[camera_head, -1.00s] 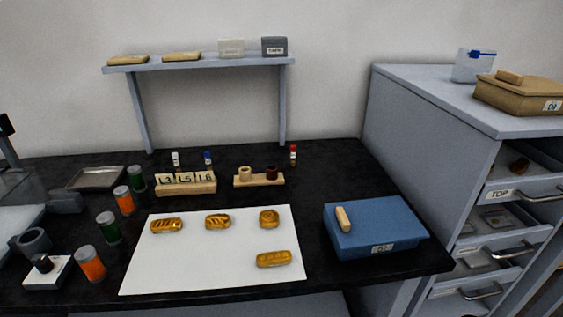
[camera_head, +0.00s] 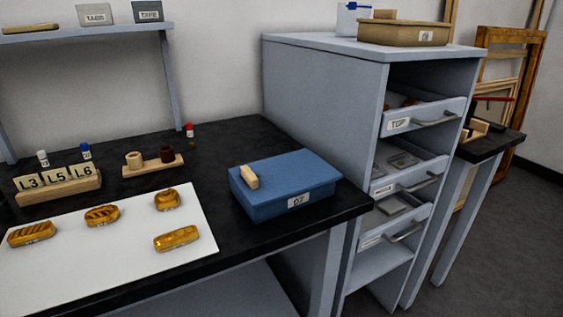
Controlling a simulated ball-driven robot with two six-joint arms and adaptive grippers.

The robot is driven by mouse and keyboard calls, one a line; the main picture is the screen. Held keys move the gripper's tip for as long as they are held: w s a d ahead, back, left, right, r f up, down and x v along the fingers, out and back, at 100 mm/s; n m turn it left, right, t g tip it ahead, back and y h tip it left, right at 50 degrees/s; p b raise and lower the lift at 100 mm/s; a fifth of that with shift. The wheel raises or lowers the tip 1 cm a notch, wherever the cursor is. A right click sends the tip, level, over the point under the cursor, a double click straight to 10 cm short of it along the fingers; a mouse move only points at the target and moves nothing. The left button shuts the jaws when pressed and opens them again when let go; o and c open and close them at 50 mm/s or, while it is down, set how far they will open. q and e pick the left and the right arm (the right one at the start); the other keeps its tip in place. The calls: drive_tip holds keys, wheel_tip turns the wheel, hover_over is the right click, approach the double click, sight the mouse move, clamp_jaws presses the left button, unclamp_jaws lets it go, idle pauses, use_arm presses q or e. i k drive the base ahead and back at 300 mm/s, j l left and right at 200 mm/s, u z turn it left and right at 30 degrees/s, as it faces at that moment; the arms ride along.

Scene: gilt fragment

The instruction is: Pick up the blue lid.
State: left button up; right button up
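The blue lid (camera_head: 295,172) sits on a blue box (camera_head: 270,209) at the right end of the black table. The lid looks closed on the box. Neither of my grippers shows in this view.
A white sheet (camera_head: 130,260) with several gilt pieces lies left of the box. Wooden holders (camera_head: 60,190) stand behind it. A grey drawer cabinet (camera_head: 320,95) stands close to the right, its drawers partly open. Black tabletop (camera_head: 225,140) is clear behind the box.

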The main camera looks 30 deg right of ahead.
sight(263, 182)
drive_tip(key=z, duration=1.05)
